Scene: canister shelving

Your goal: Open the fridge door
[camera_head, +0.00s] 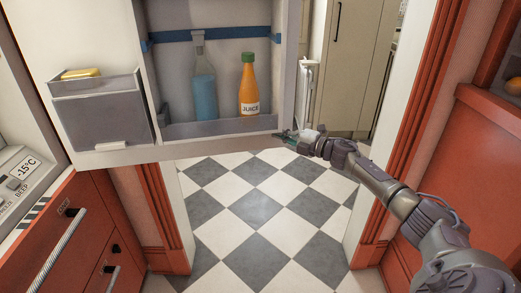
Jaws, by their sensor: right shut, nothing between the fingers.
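The fridge door (205,151) stands swung open in the upper middle of the head view, its inner side facing me. A blue bottle (204,98) and an orange juice bottle (249,88) with a green cap stand in its door shelf. My right arm reaches in from the lower right. My right gripper (286,135) is shut and empty at the door's lower right corner; I cannot tell if it touches the door. My left gripper is out of view. The fridge's exterior handle is hidden.
A grey door bin (100,112) holds a yellow item (80,73) at left. The checkered floor (258,208) is clear. Red door frames and a red cabinet (465,170) flank the right side.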

